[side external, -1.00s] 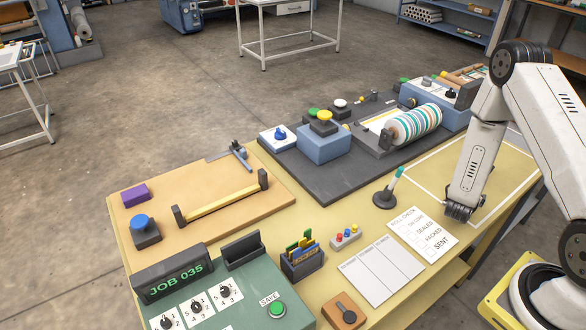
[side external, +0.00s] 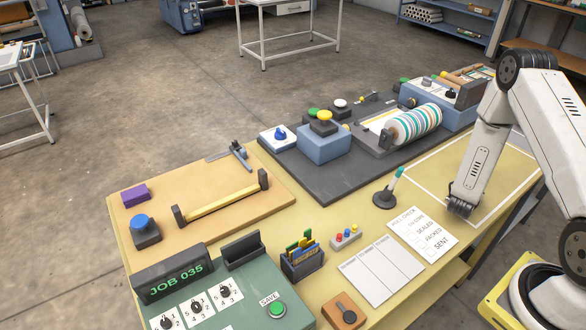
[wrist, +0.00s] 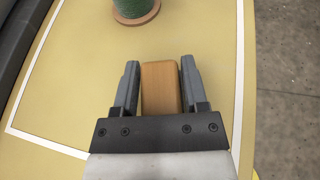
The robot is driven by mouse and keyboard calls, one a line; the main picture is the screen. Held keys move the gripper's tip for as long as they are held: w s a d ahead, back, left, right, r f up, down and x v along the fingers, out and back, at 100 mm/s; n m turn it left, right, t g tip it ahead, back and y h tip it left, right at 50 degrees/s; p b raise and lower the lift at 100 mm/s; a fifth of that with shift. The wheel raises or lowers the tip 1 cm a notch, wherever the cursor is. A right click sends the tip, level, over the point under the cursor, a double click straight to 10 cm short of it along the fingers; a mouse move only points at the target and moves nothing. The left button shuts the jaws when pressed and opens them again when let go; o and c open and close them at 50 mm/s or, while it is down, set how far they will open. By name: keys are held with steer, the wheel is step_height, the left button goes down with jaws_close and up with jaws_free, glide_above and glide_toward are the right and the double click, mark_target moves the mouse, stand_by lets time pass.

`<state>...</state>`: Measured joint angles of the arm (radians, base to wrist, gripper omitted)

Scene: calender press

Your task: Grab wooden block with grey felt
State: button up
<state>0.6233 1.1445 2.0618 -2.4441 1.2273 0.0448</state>
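A plain wooden block (wrist: 161,88) with rounded corners lies between the two fingers of my gripper (wrist: 160,78) in the wrist view. A finger runs along each long side of it, very close. I cannot tell whether the fingers press on it or leave a thin gap. No grey felt shows on the faces I can see. In the side external view my gripper (side external: 461,207) is low over the white-outlined area of the yellow table (side external: 385,232), and the block is hidden there.
A green roll (wrist: 134,5) on a wooden base stands ahead of the fingers. In the side external view, a dark stand with a green-tipped tool (side external: 388,190) and a roll check sheet (side external: 422,231) are left of my gripper. The striped roller (side external: 415,123) is behind.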

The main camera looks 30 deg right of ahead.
jaws_close()
steer(key=shift+r, duration=0.15)
steer(key=shift+r, duration=4.85)
